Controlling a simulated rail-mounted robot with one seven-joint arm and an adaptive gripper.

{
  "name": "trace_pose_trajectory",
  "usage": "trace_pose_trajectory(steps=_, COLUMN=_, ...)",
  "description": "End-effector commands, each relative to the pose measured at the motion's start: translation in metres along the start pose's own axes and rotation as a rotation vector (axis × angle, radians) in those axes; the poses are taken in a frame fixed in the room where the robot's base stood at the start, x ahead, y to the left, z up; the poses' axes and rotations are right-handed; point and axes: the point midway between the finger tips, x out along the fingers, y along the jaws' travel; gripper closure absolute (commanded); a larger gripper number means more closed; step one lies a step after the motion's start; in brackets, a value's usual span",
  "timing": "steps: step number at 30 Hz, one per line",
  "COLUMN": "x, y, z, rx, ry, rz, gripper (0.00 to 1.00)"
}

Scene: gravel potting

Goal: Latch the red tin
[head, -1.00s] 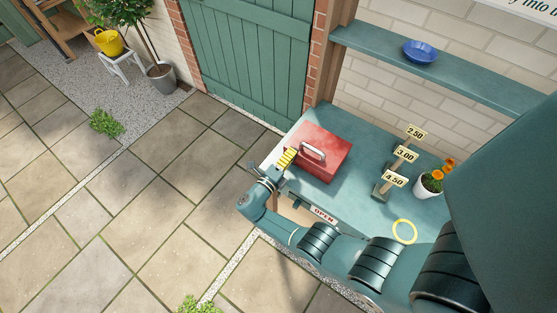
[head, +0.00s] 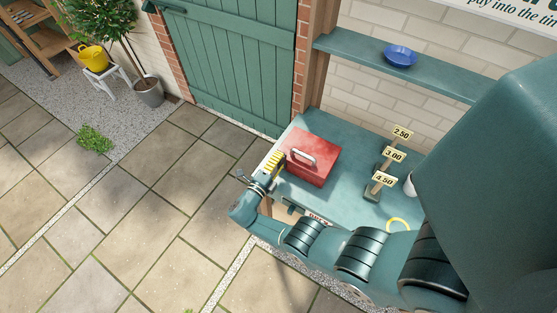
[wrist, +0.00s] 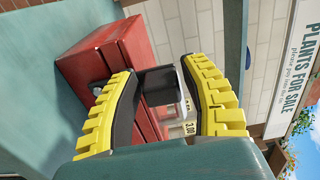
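The red tin (head: 322,148) sits on the green counter with its lid down and a pale handle on it. It also fills the middle of the wrist view (wrist: 115,45). My gripper (head: 279,159) is at the tin's left front side, its yellow fingers close to the tin wall. In the wrist view my gripper's fingers (wrist: 158,72) stand apart. A dark block (wrist: 158,86), perhaps the latch, shows between them against the tin's side. Whether the fingers touch it I cannot tell. A small grey fitting (wrist: 97,88) shows on the tin beside the left finger.
A white pot (head: 409,185) is partly hidden by my arm. A blue bowl (head: 400,56) is on the shelf above.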

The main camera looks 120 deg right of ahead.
Motion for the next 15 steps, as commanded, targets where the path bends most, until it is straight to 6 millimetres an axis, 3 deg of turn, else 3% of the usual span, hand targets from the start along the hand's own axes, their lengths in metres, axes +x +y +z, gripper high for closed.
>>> trace_pose_trajectory(steps=2, x=0.000, y=0.000, z=0.000, rx=0.000, ry=0.000, rz=0.000, gripper=0.39)
trace_pose_trajectory(steps=11, x=-0.002, y=0.000, z=0.000, rx=0.001, ry=-0.001, rz=-0.001, gripper=0.39)
trace_pose_trajectory(steps=15, x=-0.018, y=0.000, z=0.001, rx=0.000, ry=-0.005, rz=-0.002, gripper=0.39)
